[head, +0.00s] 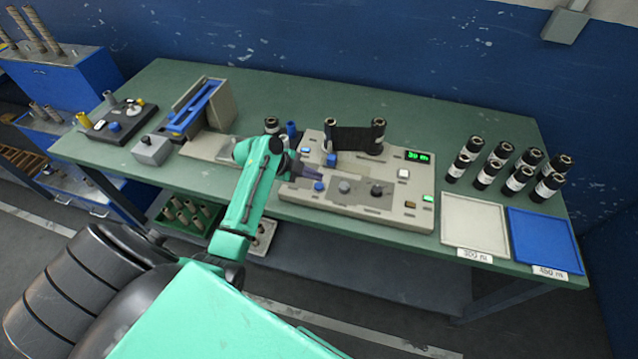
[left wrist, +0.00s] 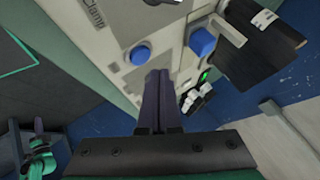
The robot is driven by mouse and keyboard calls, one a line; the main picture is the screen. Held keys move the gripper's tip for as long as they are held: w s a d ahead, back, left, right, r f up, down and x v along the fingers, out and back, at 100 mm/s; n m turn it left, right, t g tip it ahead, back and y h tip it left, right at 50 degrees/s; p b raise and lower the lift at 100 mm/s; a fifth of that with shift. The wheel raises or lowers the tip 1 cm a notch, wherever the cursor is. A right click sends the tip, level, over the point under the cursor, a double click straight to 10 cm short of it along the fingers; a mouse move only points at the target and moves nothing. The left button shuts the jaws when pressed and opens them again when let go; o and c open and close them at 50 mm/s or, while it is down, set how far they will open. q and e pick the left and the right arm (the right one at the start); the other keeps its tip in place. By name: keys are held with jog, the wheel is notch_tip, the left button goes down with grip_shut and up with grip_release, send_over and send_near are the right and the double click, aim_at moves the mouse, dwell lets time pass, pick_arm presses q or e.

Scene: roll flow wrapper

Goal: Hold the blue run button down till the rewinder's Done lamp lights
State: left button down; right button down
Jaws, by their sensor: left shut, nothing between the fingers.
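The rewinder (head: 345,212) is a beige machine on the green bench, with a black web (head: 352,140) between two upright rolls. Its display (head: 417,156) glows green and seems to read 30 m. A green lamp (head: 428,198) is lit at its right end; its label is too small to read. A round blue button (head: 319,186) sits on the front left of the panel and also shows in the left wrist view (left wrist: 140,55). My left gripper (head: 316,179) is shut and empty, its fingertips (left wrist: 158,73) close beside this button. I cannot tell whether they touch it. My right gripper is out of view.
A second blue part (head: 331,160) stands behind the button. Several black rolls (head: 497,168) stand at the right, behind a white tray (head: 474,222) and a blue tray (head: 545,240).

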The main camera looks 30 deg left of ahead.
aim_at(315, 186)
pick_arm(q)
notch_tip(315, 186, up, 4)
jog(key=p, duration=0.2)
jog(key=shift+r+p, duration=0.15)
jog(key=shift+p, duration=0.25)
jog(key=shift+s, duration=0.1)
